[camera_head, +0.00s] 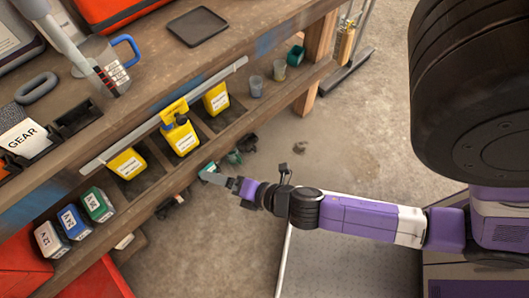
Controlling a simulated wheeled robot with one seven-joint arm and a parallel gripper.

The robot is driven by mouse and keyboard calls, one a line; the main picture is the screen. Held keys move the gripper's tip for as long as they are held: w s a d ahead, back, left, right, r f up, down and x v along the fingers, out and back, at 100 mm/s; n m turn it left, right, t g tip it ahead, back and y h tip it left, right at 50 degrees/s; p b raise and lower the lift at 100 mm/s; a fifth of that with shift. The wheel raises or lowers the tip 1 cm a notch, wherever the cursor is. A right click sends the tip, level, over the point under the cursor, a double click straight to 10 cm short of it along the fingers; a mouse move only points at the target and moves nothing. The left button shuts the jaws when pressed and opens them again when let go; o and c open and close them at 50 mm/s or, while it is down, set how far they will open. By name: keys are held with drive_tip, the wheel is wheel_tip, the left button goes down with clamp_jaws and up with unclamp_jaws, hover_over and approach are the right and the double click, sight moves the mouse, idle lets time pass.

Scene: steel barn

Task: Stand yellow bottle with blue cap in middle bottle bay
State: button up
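Other yellow containers with white labels stand in the left bay (127,163) and the right bay (216,99). My gripper (211,178) is in front of the shelf, pointing left, apart from the bottle. It holds no bottle. Its fingers are too small and edge-on to tell whether they are open.
The metal rail (222,75) runs along the bays. Small labelled cans, white (51,240), blue (75,222) and green (97,204), stand at the shelf's left end. Cups (256,86) stand at its right. Dark and green items lie below the shelf edge. The concrete floor (345,140) is open to the right.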

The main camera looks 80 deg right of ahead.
drive_tip(key=s+a+r+m+t+y, duration=0.1)
drive_tip(key=s+a+r+m, duration=0.1)
drive_tip(key=s+r+m, duration=0.4)
drive_tip(key=s+a+r+m+t+y, duration=0.1)
drive_tip(key=s+r+m, duration=0.5)
drive_tip(key=r+m, duration=0.6)
drive_tip(key=shift+s+a+r+y, duration=0.25)
drive_tip(key=shift+a+y, duration=0.25)
drive_tip(key=shift+a, duration=0.65)
wheel_tip(320, 180, up, 6)
drive_tip(key=p, duration=0.6)
